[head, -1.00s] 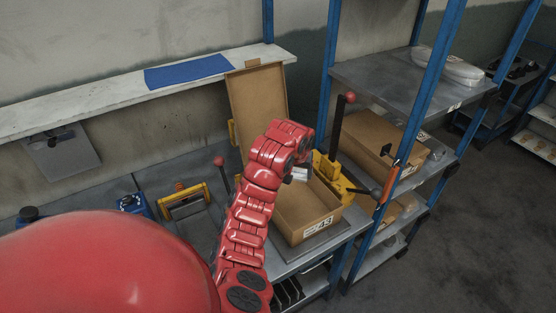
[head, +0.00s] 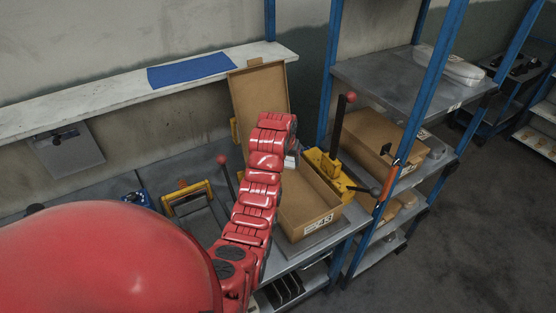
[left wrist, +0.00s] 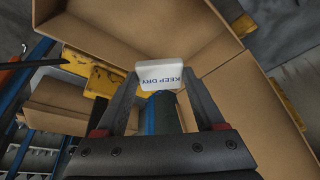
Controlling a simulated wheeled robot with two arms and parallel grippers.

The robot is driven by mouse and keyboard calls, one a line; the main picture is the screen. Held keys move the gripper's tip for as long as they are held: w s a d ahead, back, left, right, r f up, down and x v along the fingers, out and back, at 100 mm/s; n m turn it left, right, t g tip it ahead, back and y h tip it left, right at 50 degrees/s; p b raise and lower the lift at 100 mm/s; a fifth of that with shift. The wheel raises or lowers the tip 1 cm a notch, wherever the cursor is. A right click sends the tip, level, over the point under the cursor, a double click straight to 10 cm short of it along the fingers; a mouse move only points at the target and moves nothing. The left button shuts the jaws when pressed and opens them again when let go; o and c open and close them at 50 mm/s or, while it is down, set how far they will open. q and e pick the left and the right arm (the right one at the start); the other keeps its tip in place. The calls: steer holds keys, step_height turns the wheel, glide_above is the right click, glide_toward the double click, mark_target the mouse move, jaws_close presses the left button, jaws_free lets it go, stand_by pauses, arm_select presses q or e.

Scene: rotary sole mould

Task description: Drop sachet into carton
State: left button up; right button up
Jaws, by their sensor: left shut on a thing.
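A white sachet marked "KEEP DRY" (left wrist: 160,76) is held between the fingertips of my left gripper (left wrist: 165,84). In the head view the sachet (head: 292,160) shows as a small pale patch beside my red wrist, with the gripper largely hidden. The open brown carton (head: 312,206), labelled 43, stands on the grey bench with its lid (head: 258,92) raised at the back. My left gripper is over the rear part of the carton. My right gripper is not in view.
A yellow clamp with a red-knobbed lever (head: 334,165) stands right of the carton, close to it. A blue rack (head: 400,70) with another brown box (head: 378,140) is further right. A yellow-handled frame (head: 188,199) lies on the bench to the left.

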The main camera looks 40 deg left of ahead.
mark_target(286, 165)
arm_select(q)
steer(key=shift+f, duration=1.75)
steer(key=o, duration=1.3)
steer(key=shift+r, duration=0.1)
